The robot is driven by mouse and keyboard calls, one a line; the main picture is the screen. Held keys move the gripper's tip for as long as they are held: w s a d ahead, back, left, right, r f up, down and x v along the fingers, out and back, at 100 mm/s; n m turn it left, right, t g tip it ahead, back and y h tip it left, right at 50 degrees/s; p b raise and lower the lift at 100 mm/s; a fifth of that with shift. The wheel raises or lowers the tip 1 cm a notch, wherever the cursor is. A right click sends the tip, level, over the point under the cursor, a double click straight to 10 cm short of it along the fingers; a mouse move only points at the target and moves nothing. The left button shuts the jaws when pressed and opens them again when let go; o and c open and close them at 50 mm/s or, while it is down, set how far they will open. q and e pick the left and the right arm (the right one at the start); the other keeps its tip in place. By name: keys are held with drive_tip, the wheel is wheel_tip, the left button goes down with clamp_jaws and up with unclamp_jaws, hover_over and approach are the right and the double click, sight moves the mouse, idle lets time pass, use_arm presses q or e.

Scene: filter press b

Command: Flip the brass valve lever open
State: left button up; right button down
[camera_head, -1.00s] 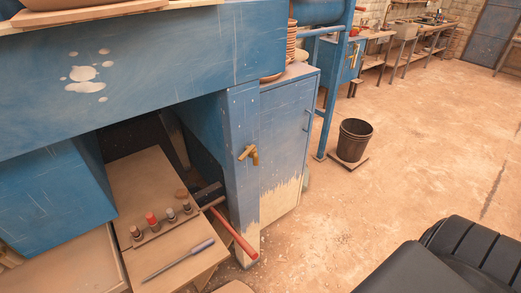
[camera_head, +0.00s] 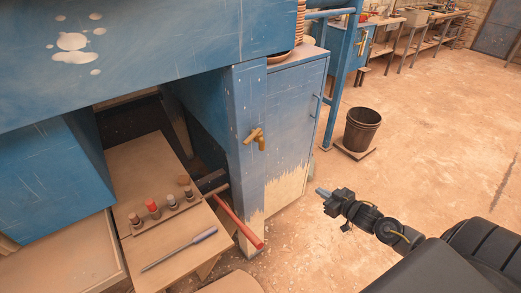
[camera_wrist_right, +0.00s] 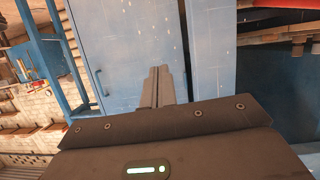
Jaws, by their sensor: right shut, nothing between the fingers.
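The brass valve lever (camera_head: 256,137) is mounted on the front of a blue post beside the open bay under the press. Its arm slants and a short brass stub hangs at its right end. My right gripper (camera_head: 321,191) is low and to the right of the lever, clearly apart from it, in front of the blue cabinet. In the right wrist view its fingers (camera_wrist_right: 156,85) are together with nothing between them, before blue panels. I cannot make out the lever in that view. My left gripper is out of view.
A red bar (camera_head: 239,221) sticks out below the lever. The blue cabinet (camera_head: 292,125) stands right of the post. A black bucket (camera_head: 362,130) stands farther back; the floor to the right is open.

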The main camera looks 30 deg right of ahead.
drive_tip(key=w+a+r+n+t+y, duration=0.1)
drive_tip(key=a+r+y, duration=0.15)
drive_tip(key=r, duration=0.45)
drive_tip(key=w+a+r+n+t+y, duration=0.1)
drive_tip(key=a+r+n+y, duration=0.1)
drive_tip(key=a+r, duration=0.35)
drive_tip(key=n+y+b, duration=0.1)
drive_tip(key=n+y, duration=0.1)
drive_tip(key=y, duration=0.2)
approach(251, 140)
drive_tip(key=shift+g+h, duration=0.25)
drive_tip(key=shift+g, duration=0.15)
drive_tip(key=p+x, duration=0.2)
drive_tip(key=x, duration=0.3)
drive_tip(key=shift+w+r+p, duration=0.3)
drive_tip(key=shift+r+p, duration=0.1)
drive_tip(key=shift+w+a+f, duration=0.15)
drive_tip(key=shift+w+a, duration=0.3)
drive_tip(key=shift+w, duration=0.1)
